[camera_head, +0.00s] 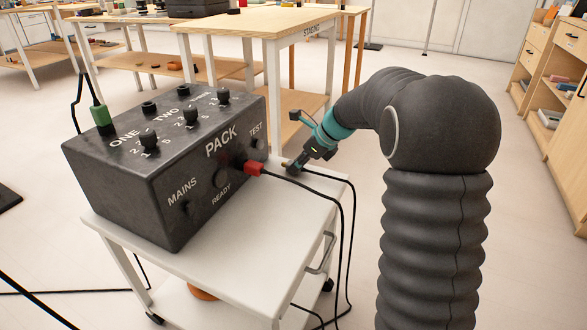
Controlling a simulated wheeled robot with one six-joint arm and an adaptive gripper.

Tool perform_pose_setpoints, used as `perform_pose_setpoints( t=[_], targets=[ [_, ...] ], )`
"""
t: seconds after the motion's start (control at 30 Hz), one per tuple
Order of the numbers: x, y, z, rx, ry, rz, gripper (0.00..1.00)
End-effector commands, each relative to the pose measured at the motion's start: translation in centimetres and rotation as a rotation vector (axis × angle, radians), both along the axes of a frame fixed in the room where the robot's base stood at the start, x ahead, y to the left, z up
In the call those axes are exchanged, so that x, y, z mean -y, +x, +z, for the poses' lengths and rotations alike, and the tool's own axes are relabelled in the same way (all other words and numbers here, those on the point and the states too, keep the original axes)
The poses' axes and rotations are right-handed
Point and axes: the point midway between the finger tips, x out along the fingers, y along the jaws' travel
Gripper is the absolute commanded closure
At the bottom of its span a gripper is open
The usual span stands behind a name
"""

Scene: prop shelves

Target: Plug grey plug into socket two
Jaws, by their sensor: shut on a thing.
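The black box marked PACK (165,215) stands on a white cart. Its top has the words ONE and TWO, round black sockets (149,107) and several knobs (190,117). I cannot tell for certain which socket is two. A green plug (100,116) stands upright in the top's left end. My gripper (295,167) is low at the box's right, above the cart top and apart from the box. It is shut on a small plug that is mostly hidden; its grey colour is not clear. A black cable (325,175) runs right from there.
A red plug (254,169) sits in the box's front face, with its cable hanging over the cart (250,275) edge. The cart has a side handle (322,255). A wooden table marked STAGING (255,20) stands close behind. Shelves (550,90) are at right.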

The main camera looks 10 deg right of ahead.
Motion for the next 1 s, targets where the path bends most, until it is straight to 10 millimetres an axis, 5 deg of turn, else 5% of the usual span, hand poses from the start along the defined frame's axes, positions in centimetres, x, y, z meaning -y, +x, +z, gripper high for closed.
perform_pose_setpoints(
  t=[1.0],
  targets=[
    [0.0, 0.0, 4.5, 0.000, 0.000, 0.000, 1.00]
  ],
)
